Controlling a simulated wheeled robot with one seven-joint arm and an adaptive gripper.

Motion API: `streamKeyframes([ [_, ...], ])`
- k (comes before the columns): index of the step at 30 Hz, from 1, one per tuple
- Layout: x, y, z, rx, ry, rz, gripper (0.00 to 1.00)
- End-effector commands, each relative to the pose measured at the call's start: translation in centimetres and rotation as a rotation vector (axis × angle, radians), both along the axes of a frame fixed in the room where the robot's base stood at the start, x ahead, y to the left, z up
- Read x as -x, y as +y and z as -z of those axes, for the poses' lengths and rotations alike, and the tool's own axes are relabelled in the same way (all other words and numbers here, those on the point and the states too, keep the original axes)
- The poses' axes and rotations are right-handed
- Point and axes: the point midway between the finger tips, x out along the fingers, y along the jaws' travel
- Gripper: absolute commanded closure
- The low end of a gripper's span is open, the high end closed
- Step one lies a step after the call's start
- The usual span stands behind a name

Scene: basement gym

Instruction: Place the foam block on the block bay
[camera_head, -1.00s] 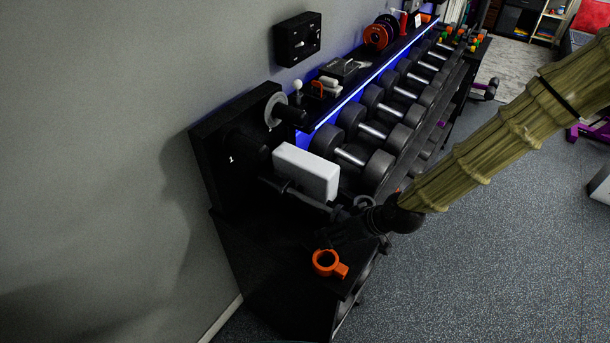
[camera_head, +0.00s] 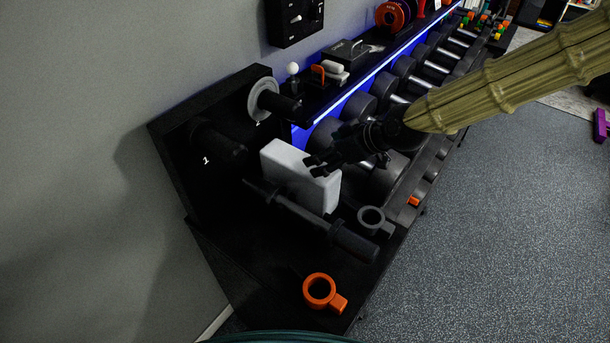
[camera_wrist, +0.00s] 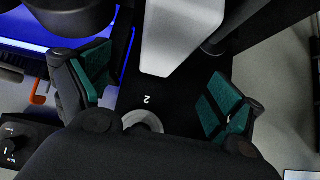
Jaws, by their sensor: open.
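The white foam block (camera_head: 286,163) stands on edge on the black stand, behind a black bar with thick grips. My gripper (camera_head: 316,166) is open at the block's right end, with its fingers close to the upper edge. In the wrist view the foam block (camera_wrist: 180,35) lies ahead between the two teal-padded fingers of my gripper (camera_wrist: 165,88), with gaps on both sides. I cannot tell whether a finger touches it. A black board (camera_head: 172,135) with pegs and the numeral 1 rises behind. I cannot tell which place is the block bay.
The black bar (camera_head: 310,218) lies close in front of the block. A grey ring (camera_head: 371,217) and an orange ring (camera_head: 319,291) lie on the stand. Dumbbells (camera_head: 358,105) line the rack to the right. The stand's front top is mostly clear.

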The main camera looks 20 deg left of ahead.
Motion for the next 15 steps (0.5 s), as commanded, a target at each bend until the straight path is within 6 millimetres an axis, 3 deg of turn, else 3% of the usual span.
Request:
streamKeyframes([
  [4, -0.2, 1.0, 0.3, 0.002, -0.007, -0.008, 0.07],
  [15, -1.4, 3.8, 3.4, 0.001, -0.003, -0.007, 0.07],
])
